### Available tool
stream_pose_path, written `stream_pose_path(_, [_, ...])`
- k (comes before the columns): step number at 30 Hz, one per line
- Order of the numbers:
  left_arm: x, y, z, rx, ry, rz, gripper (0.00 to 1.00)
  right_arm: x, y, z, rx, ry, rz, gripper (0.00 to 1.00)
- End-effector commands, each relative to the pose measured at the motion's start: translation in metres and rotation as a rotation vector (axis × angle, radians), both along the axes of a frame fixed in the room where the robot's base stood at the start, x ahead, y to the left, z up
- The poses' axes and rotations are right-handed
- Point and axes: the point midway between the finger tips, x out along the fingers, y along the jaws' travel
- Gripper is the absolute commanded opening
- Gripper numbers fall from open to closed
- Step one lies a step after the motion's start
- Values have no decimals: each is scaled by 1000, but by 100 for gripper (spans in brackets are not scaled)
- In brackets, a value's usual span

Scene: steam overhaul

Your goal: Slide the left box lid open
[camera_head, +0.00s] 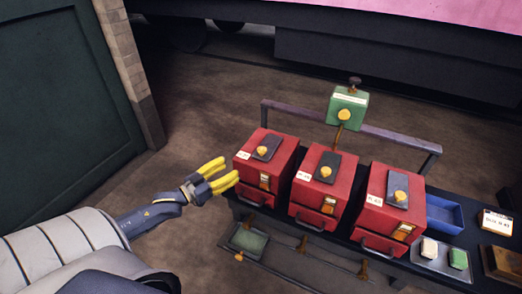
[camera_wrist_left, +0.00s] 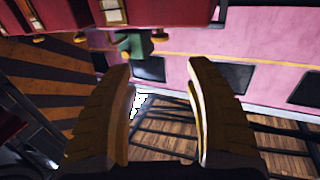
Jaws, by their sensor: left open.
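Three red boxes stand in a row on a dark bench in the head view. The left box (camera_head: 246,172) has a dark grey lid (camera_head: 267,147) with a yellow knob on its top. The lid lies tilted across the box top and looks shut. My left gripper (camera_head: 222,173) is open, with yellow fingers just left of the left box, apart from its lid as far as I can tell. In the left wrist view my left gripper's fingers (camera_wrist_left: 165,90) are spread with nothing between them. My right gripper is in no view.
The middle box (camera_head: 312,188) and right box (camera_head: 378,215) stand close by on the right. A green box (camera_head: 347,105) on a post rises behind, by a rail (camera_head: 395,136). A blue tray (camera_head: 446,213) sits at right. Open floor lies left of the bench.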

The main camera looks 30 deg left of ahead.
Motion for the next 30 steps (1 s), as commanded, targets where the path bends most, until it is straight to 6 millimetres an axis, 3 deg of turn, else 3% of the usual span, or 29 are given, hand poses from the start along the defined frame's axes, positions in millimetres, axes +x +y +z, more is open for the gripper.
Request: stream_pose_path(30, [129,-37,0,2,-1,1,54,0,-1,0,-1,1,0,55])
